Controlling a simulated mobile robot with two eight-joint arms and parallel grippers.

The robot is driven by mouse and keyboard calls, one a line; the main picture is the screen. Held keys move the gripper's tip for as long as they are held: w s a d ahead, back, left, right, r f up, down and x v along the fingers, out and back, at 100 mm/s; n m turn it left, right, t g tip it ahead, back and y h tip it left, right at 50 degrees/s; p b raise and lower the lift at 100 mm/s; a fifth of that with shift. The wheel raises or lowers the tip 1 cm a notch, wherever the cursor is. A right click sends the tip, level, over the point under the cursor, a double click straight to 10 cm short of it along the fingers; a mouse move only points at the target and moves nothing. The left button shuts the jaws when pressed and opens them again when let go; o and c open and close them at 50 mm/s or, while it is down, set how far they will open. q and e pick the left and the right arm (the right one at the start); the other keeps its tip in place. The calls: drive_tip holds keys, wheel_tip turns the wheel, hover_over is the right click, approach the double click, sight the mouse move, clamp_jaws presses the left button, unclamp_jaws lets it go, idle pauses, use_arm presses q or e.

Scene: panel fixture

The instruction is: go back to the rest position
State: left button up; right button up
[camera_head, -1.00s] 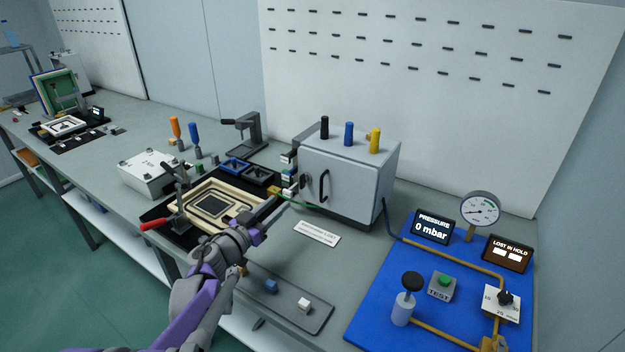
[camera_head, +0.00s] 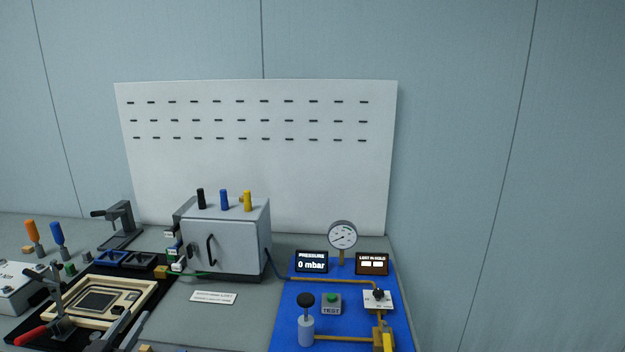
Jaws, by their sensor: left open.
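My left gripper (camera_head: 130,328) shows only in part at the bottom edge of the head view. Its two grey fingers are apart and I see nothing between them. It is in front of the lower right corner of the cream frame fixture (camera_head: 68,313), which lies on a black base with a red-handled clamp (camera_head: 32,335). Whether the fingers touch the fixture I cannot tell. Most of my left arm is below the picture. My right gripper is not in view.
A grey cabinet (camera_head: 230,248) with a black handle stands mid-bench. To its right is a blue panel (camera_head: 280,330) with a gauge (camera_head: 342,235), a plunger (camera_head: 306,325) and a pressure display (camera_head: 311,262) reading 0 mbar. A label plate (camera_head: 213,297) lies on clear bench.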

use_arm(q)
drive_tip(key=s+d+f+g, duration=0.4)
drive_tip(key=s+d+f, duration=0.25)
drive_tip(key=s, duration=0.25)
drive_tip(key=s+d+f+g, duration=0.5)
drive_tip(key=s+d, duration=0.3)
drive_tip(key=s, duration=0.2)
drive_tip(key=s+d+f+g, duration=0.4)
drive_tip(key=s+d+f, duration=0.25)
drive_tip(key=s, duration=0.25)
wheel_tip(320, 180, up, 15)
drive_tip(key=w+p, duration=0.2)
drive_tip(key=p, duration=1.1)
drive_tip(key=shift+d+r+p, duration=0.2)
drive_tip(key=shift+d+p, duration=0.1)
drive_tip(key=shift+p, duration=0.1)
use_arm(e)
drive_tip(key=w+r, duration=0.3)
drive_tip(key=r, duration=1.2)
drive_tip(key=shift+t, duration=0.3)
use_arm(q)
drive_tip(key=shift+s, duration=0.2)
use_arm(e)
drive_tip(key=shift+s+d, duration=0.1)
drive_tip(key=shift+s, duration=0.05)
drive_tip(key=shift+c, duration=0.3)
